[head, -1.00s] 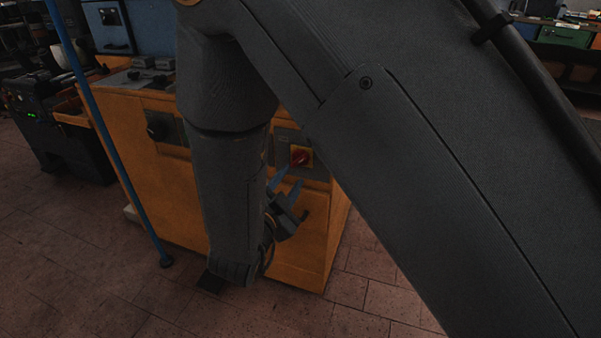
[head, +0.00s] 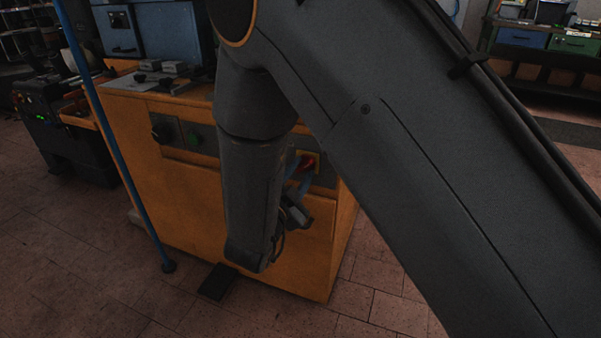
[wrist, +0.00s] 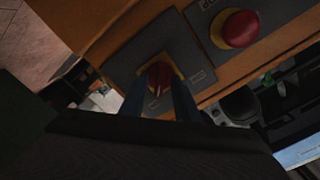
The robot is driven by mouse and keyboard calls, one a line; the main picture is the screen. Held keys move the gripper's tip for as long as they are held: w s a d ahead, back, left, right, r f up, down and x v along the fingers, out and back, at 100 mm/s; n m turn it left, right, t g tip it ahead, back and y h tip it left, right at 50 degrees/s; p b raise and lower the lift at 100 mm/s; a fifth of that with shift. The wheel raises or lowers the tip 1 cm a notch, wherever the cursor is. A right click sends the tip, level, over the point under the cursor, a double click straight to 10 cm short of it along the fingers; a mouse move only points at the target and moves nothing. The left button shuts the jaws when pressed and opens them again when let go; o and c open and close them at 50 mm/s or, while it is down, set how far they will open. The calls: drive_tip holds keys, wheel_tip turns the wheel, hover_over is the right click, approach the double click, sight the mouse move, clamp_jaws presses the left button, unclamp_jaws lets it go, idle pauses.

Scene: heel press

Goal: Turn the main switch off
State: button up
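The main switch (head: 308,162) is a red rotary knob on a yellow plate, on the front of the orange cabinet, partly hidden by my arm and fingers in the head view. In the wrist view the switch (wrist: 158,74) sits on a grey labelled plate, its red handle pointing toward my gripper. My gripper (wrist: 159,100) has its two fingers apart, one on each side of the red handle, with the tips close to the plate. I see no clear contact. In the head view my gripper (head: 298,183) is just below the switch, mostly behind my forearm.
A red mushroom button (wrist: 240,28) on a yellow base is beside the switch in the wrist view. The orange cabinet (head: 180,205) carries a black knob (head: 160,133) and a green button (head: 194,139). A blue pole (head: 120,150) stands in front at left. A black pedal (head: 217,281) lies on the floor.

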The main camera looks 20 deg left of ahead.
clamp_jaws()
drive_tip(key=shift+r+n+p, duration=0.1)
drive_tip(key=shift+n+p, duration=0.2)
drive_tip(key=shift+p, duration=0.15)
drive_tip(key=n+p, duration=0.2)
drive_tip(key=p, duration=0.1)
drive_tip(key=shift+s+n, duration=0.1)
drive_tip(key=shift+n, duration=0.3)
drive_tip(key=n+p, duration=0.3)
drive_tip(key=shift+n, duration=0.3)
drive_tip(key=n+p, duration=0.3)
drive_tip(key=n, duration=0.2)
drive_tip(key=shift+p, duration=0.3)
drive_tip(key=n+p, duration=0.2)
drive_tip(key=n, duration=0.3)
drive_tip(key=shift+n, duration=0.4)
drive_tip(key=shift+p, duration=0.3)
